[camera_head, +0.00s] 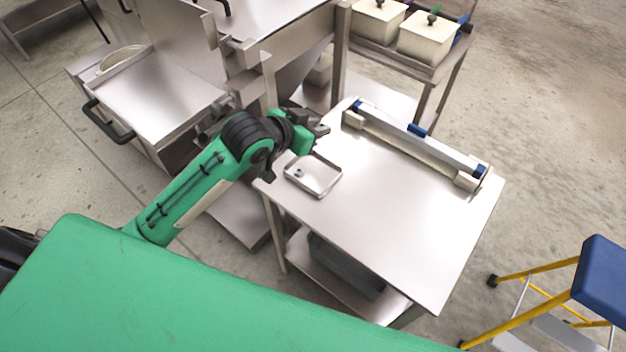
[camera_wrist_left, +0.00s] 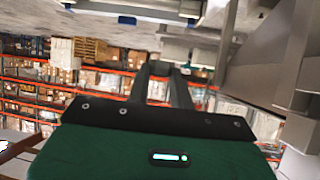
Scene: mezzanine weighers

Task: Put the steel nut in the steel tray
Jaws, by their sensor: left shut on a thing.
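The steel tray (camera_head: 328,189) is a small shallow tray with rounded corners near the left edge of the steel table. A small dark thing (camera_head: 298,172) shows inside it at the left, too small to make out. My left gripper (camera_head: 318,129) is above the table's far left corner, just beyond the tray in the head view. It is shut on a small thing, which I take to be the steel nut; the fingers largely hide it. In the left wrist view my left gripper (camera_wrist_left: 165,72) shows two dark fingers with a narrow gap. My right gripper is not in view.
A long steel bar with blue fittings (camera_head: 420,143) lies along the table's far side. The table (camera_head: 385,235) is bare in its middle and front. A steel unit with a black handle (camera_head: 105,122) stands at left, a yellow and blue step ladder (camera_head: 598,275) at right.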

